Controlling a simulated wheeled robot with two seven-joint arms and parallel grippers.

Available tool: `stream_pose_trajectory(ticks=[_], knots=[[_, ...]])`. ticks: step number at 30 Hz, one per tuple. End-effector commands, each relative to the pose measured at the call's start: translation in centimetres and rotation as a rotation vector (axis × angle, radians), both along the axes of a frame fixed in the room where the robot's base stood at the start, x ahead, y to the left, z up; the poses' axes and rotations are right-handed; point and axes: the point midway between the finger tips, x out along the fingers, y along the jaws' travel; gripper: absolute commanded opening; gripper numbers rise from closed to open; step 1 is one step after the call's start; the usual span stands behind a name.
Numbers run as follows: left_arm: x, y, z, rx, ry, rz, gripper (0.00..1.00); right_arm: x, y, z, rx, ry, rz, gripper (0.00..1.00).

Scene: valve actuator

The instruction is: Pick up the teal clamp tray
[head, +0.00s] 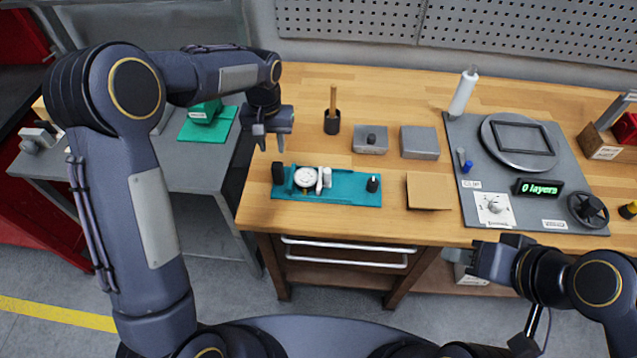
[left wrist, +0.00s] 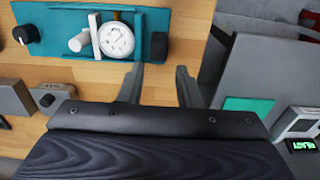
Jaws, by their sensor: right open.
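The teal clamp tray (head: 350,199) lies flat on the wooden workbench, left of centre. It carries a white dial gauge (head: 306,178), small white cylindrical parts and a black knob (head: 373,183), with a black block (head: 278,173) at its left end. The tray also shows at the top of the left wrist view (left wrist: 62,35), partly cut off. My left gripper (head: 272,142) is open and empty, behind the tray's left end. Its two fingers show apart in the left wrist view (left wrist: 158,85). My right gripper (head: 485,260) is open and empty at the bench's front edge.
Two grey blocks (head: 419,142), a black cup (head: 332,122) with a wooden handle and a brown pad (head: 429,191) stand near the tray. A grey station (head: 468,135) fills the right side. A side table (head: 176,171) with a teal mat (head: 187,130) is at left.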

Motion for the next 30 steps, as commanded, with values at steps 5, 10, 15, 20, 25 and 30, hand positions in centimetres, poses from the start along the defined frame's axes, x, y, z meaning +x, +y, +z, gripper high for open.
stream_pose_trajectory(ticks=[5, 10, 15, 20, 25, 30], knots=[[-0.1, 0.0, -3.4, 0.002, 0.006, 0.000, 0.31, 0.0, 0.0, 0.0, 0.000, 0.000, 0.000, 0.41], [0.0, 0.1, -5.6, 0.001, 0.003, 0.000, 0.31, 0.0, 0.0, 0.0, 0.000, 0.000, 0.000, 0.41], [0.1, 0.0, -6.7, 0.001, 0.003, 0.001, 0.31, 0.0, 0.0, 0.0, 0.000, 0.000, 0.000, 0.41], [0.6, -0.2, -9.1, 0.000, 0.006, 0.001, 0.31, 0.0, 0.0, 0.0, 0.000, 0.000, 0.000, 0.41], [0.7, -0.1, -11.0, 0.000, 0.003, 0.000, 0.31, 0.0, 0.0, 0.0, 0.000, 0.000, 0.000, 0.41], [0.7, -0.1, -11.3, 0.000, 0.001, 0.000, 0.31, 0.0, 0.0, 0.0, 0.000, 0.000, 0.000, 0.41]])
